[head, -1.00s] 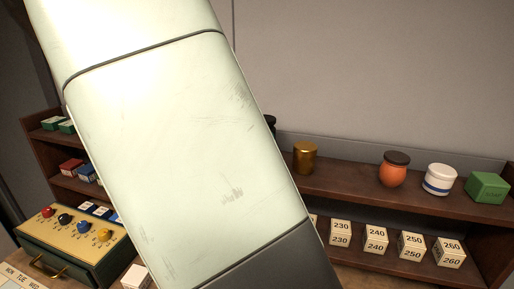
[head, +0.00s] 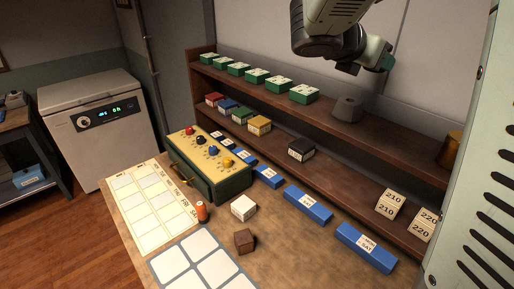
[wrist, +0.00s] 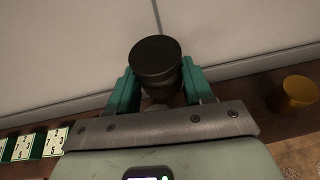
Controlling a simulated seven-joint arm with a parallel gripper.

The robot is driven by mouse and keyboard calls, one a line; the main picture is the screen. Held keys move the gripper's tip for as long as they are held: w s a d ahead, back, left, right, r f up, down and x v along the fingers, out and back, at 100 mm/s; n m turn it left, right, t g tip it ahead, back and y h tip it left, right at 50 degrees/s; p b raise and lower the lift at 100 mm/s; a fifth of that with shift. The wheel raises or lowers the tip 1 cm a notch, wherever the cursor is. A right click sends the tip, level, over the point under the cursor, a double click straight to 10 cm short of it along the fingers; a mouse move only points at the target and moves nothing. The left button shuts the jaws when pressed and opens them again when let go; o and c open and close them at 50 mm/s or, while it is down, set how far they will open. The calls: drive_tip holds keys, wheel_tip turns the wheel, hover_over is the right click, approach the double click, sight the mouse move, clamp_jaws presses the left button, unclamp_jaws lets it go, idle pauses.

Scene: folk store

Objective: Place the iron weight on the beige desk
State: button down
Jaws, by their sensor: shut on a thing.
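In the wrist view my gripper (wrist: 158,90) is shut on the iron weight (wrist: 160,58), a dark, round piece with a flat top, between its green fingers. In the head view the end of my arm is above the shelf at the upper right; part of a green finger shows, but the weight is not clearly visible. The beige desk (head: 290,251) fills the lower middle of the head view, below and in front of the shelf.
A wooden shelf (head: 275,97) bears green boxes and a grey block (head: 347,109). The desk holds a control box (head: 205,165), blue boxes (head: 307,205), a white box (head: 243,208), a brown block (head: 244,241) and an orange cylinder (head: 202,211). Bare desk lies beside the brown block.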

drive_tip(key=a+f+n+t+y, duration=0.1)
drive_tip(key=a+f+n+y, duration=0.1)
drive_tip(key=a+f, duration=0.9)
drive_tip(key=a+f+n+t+y, duration=0.25)
drive_tip(key=a+f, duration=0.25)
drive_tip(key=a, duration=1.2)
drive_tip(key=m+g+h, duration=0.2)
drive_tip(key=m+h, duration=0.1)
hover_over(197, 266)
wheel_tip(197, 266, down, 22)
drive_tip(key=f, duration=0.1)
drive_tip(key=shift+n, duration=0.25)
wheel_tip(197, 266, down, 10)
drive_tip(key=shift+r, duration=0.25)
drive_tip(key=shift+c, duration=2.2)
unclamp_jaws()
drive_tip(key=shift+f, duration=0.15)
